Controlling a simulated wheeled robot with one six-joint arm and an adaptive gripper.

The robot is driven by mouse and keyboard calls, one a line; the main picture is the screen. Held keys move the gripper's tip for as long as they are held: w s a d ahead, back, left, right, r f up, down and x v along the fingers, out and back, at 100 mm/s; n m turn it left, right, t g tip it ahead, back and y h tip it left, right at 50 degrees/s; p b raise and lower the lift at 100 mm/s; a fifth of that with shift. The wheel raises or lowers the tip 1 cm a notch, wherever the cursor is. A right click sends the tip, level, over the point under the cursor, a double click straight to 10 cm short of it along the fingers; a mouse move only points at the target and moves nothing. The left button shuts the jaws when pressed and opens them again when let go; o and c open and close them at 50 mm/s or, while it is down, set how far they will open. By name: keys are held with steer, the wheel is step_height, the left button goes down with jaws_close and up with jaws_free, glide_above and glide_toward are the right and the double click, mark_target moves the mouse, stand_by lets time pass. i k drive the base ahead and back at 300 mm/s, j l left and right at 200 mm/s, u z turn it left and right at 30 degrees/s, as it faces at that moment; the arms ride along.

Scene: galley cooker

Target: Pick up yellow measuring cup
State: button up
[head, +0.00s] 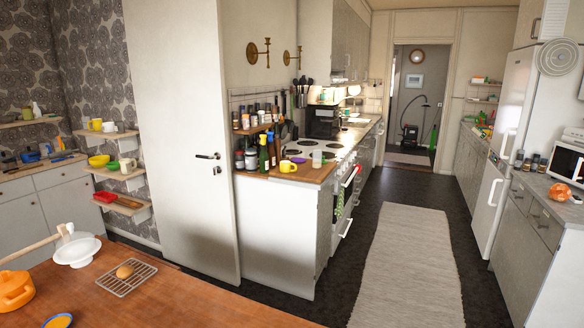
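A small yellow cup (288,167) stands upright on the wooden end of the counter (316,174), at its near edge beside several bottles. A second yellow cup (97,124) stands on a wall shelf at the left. A yellow bowl-like vessel (98,160) sits on a lower shelf there. From this distance I cannot tell which of these is the measuring cup. My gripper is not in view.
A white door (180,130) stands between the shelves and the counter. A wooden table (190,300) with an orange pot (15,290), a white dish (77,251) and a wire rack (126,277) fills the lower left. The aisle with a grey runner (405,265) is clear.

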mark_target(286, 166)
steer(key=i+l, duration=0.4)
steer(key=i, duration=0.15)
steer(key=i+l, duration=0.35)
steer(key=i, duration=0.2)
steer(key=i+l, duration=0.4)
steer(key=i, duration=0.15)
steer(key=i+l, duration=0.4)
steer(key=i, duration=0.15)
steer(key=i+l, duration=0.4)
steer(key=i, duration=0.15)
steer(key=i+l, duration=0.35)
steer(key=i, duration=0.2)
